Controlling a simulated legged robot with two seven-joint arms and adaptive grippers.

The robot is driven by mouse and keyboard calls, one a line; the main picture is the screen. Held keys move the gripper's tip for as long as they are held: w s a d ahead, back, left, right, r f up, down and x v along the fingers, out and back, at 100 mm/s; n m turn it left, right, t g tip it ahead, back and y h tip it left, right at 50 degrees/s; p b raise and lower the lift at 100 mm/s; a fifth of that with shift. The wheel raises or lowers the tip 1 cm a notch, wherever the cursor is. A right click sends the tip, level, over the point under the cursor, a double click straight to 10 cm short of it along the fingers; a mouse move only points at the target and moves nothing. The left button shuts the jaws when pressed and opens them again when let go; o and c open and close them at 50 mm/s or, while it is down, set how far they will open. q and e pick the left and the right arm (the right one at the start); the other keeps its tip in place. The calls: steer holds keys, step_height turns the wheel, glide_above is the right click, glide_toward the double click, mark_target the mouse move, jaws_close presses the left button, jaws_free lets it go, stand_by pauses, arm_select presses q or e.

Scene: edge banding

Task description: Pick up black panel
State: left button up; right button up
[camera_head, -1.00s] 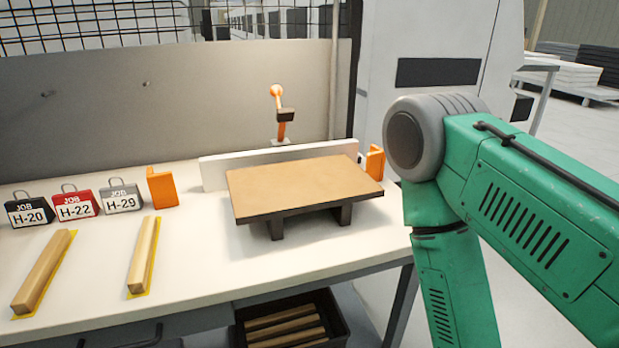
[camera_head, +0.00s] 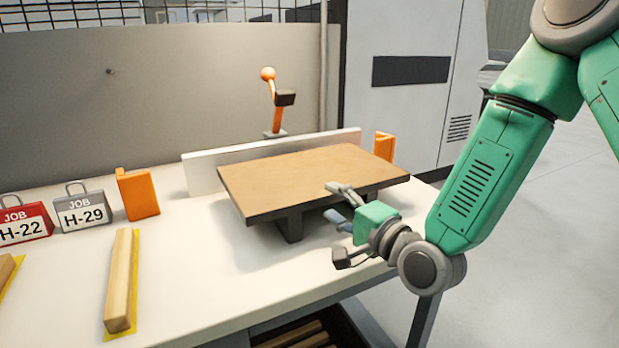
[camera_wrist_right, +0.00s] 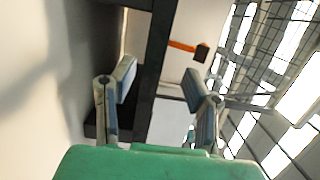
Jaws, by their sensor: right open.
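The panel (camera_head: 300,175) has a tan top and a dark edge, and it lies flat on dark supports (camera_head: 291,226) on the white table. I see no panel that is black all over. My right gripper (camera_head: 334,202) is open at the panel's front right edge, one finger near top height and the other lower. In the right wrist view, the panel's dark edge (camera_wrist_right: 157,60) runs between the open fingers of my right gripper (camera_wrist_right: 165,92). I cannot tell whether a finger touches it. My left gripper is out of view.
A white fence (camera_head: 205,172) and an orange clamp (camera_head: 273,100) stand behind the panel. Orange blocks (camera_head: 138,194) (camera_head: 384,147) stand at either side. The table's front middle (camera_head: 220,285) is clear.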

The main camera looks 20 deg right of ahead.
mark_target(312, 183)
steer(key=w, duration=0.1)
steer(key=w+a, duration=0.1)
steer(key=w, duration=0.1)
steer(key=shift+f, duration=0.15)
steer(key=shift+w+d, duration=0.2)
steer(key=shift+w, duration=0.3)
steer(key=w, duration=0.2)
steer(key=w+f+b, duration=0.1)
steer(key=w, duration=0.1)
steer(key=shift+w+d, duration=0.1)
steer(key=shift+w, duration=0.1)
steer(key=shift+w+a+r, duration=0.15)
steer(key=shift+a+r, duration=0.05)
steer(key=shift+a, duration=0.05)
steer(key=shift+a+r, duration=0.1)
steer(key=shift+a, duration=0.25)
jaws_close()
steer(key=shift+d, duration=0.5)
